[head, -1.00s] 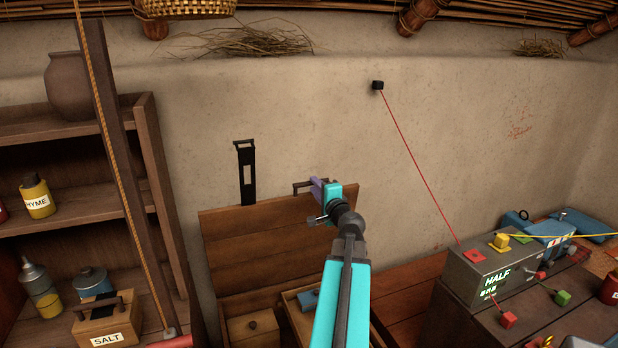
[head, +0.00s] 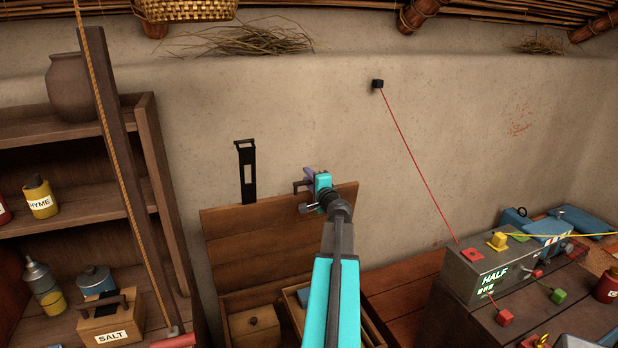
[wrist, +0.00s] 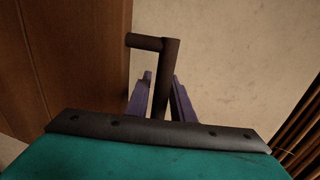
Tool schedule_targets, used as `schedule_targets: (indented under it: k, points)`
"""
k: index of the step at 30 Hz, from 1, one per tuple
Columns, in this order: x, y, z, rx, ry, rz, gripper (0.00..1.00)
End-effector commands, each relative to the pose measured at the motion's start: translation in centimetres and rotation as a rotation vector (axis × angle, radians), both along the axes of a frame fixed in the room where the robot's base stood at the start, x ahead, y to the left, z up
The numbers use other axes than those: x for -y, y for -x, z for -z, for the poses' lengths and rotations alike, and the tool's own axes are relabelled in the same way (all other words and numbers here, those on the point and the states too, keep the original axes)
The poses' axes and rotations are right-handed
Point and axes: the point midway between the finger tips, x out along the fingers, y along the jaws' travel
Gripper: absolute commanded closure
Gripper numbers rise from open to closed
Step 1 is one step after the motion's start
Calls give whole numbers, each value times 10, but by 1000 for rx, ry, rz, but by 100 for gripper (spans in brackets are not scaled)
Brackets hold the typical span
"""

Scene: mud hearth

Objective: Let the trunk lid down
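The wooden trunk (head: 232,304) stands low against the wall, its lid (head: 255,233) raised. A dark handle (head: 299,186) sits at the lid's upper edge, right of its middle. My gripper (head: 311,174) is at this handle. In the wrist view the dark handle bar (wrist: 168,58) passes between my two purple fingers (wrist: 161,84), which look closed around it. The lid's wooden face (wrist: 75,60) fills the left of that view. My arm hides part of the lid's right side and the trunk's interior.
A black slotted strap or bracket (head: 246,172) stands up behind the lid on the left. Shelves (head: 75,221) with jars stand at left. A grey box (head: 480,273) with a red line to the wall stands at right. Compartments show inside the trunk.

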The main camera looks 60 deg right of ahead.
Motion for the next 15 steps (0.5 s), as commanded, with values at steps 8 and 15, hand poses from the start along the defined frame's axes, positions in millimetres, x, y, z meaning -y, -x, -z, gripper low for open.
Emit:
schedule_targets:
  k: [8,15]
  points:
    - [0,0,0,0,0,0,95]
    - [3,-1,0,0,0,0,100]
